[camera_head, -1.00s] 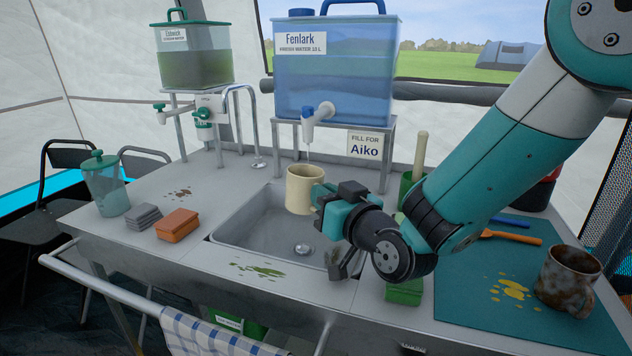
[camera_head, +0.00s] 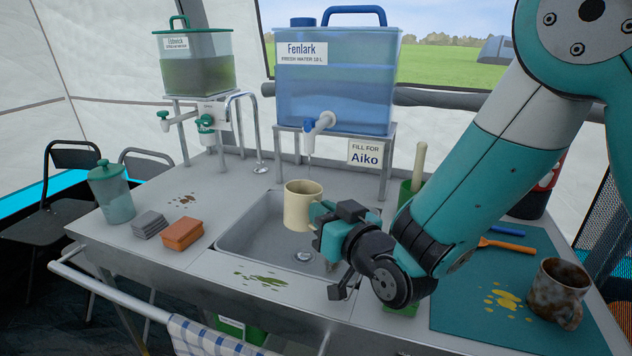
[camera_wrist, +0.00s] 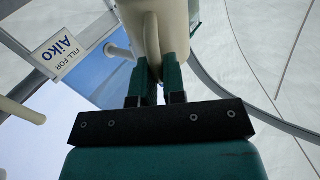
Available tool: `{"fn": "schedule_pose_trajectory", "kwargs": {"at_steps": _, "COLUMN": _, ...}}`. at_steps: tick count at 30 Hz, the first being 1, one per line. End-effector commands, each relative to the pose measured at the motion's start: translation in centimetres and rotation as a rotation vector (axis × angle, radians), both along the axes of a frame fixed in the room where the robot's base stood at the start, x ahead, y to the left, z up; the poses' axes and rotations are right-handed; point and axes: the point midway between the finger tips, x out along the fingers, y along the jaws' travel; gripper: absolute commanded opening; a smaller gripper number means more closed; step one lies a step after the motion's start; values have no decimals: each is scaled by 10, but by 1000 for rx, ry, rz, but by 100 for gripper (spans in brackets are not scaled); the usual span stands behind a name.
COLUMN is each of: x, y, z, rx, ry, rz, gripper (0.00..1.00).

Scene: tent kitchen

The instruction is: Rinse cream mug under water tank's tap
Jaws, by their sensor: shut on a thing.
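The cream mug (camera_head: 300,206) is upright above the sink (camera_head: 262,240), under the tap (camera_head: 318,123) of the blue Fenlark water tank (camera_head: 345,88). A thin stream of water runs from the tap down toward the mug. My gripper (camera_head: 322,217) is shut on the mug's handle, on the mug's right side. In the wrist view the green fingers (camera_wrist: 155,82) close around the handle of the cream mug (camera_wrist: 156,30). The inside of the mug is mostly hidden.
A green-tinted tank (camera_head: 195,65) with taps stands at the back left. Sponges (camera_head: 183,232), a lidded jar (camera_head: 112,192) and stains are on the left counter. A speckled brown mug (camera_head: 560,288) sits on the teal mat (camera_head: 470,325) at right. A "FILL FOR Aiko" sign (camera_head: 366,153) hangs below the tank.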

Motion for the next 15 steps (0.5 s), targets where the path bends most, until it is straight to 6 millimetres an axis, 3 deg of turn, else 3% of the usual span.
{"fn": "schedule_pose_trajectory", "kwargs": {"at_steps": 4, "x": -10, "y": 8, "z": 10, "rx": 1, "ry": 4, "rz": 19, "gripper": 0}}
{"fn": "schedule_pose_trajectory", "kwargs": {"at_steps": 8, "x": -9, "y": 0, "z": 15, "rx": -1, "ry": -1, "rz": -8, "gripper": 0}}
{"fn": "schedule_pose_trajectory", "kwargs": {"at_steps": 15, "x": -20, "y": 5, "z": 25, "rx": 2, "ry": -6, "rz": -1, "gripper": 0}}
